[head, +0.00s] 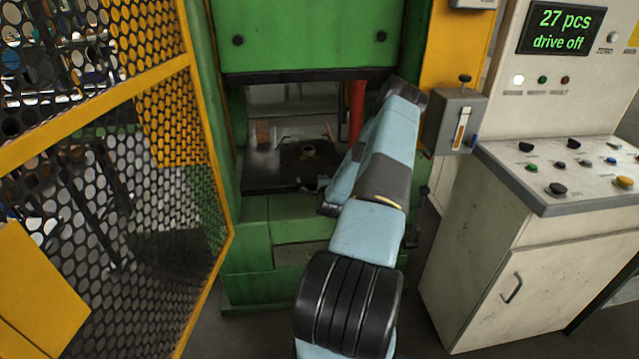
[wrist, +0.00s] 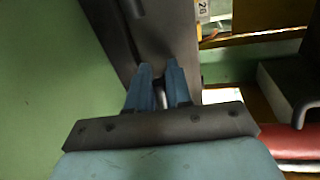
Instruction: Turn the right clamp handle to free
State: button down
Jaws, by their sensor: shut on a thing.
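In the wrist view, my gripper (wrist: 159,72) has its two blue fingers close together, shut on a small dark piece that I take to be the right clamp handle (wrist: 160,92). Only a little of the handle shows between the fingers, so I cannot tell its angle. A grey metal part (wrist: 112,35) lies just beyond the fingertips. In the head view my arm reaches into the right side of the green press (head: 300,38); it hides my gripper and the right clamp there.
A red column (head: 356,108) stands close to my arm at the right of the opening. A grey lever box (head: 455,122) and the control console (head: 560,190) stand to the right; its display reads "27 pcs drive off". A yellow mesh guard (head: 215,205) bounds the left.

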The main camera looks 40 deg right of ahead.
jog(key=shift+w+a+f+n, duration=0.1)
jog(key=shift+a+n, duration=0.05)
jog(key=shift+n, duration=0.25)
dwell(0.3)
jog(key=c, duration=1.2)
grip_release()
jog(key=v, duration=1.3)
jog(key=shift+s+a, duration=0.2)
jog(key=shift+s, duration=0.15)
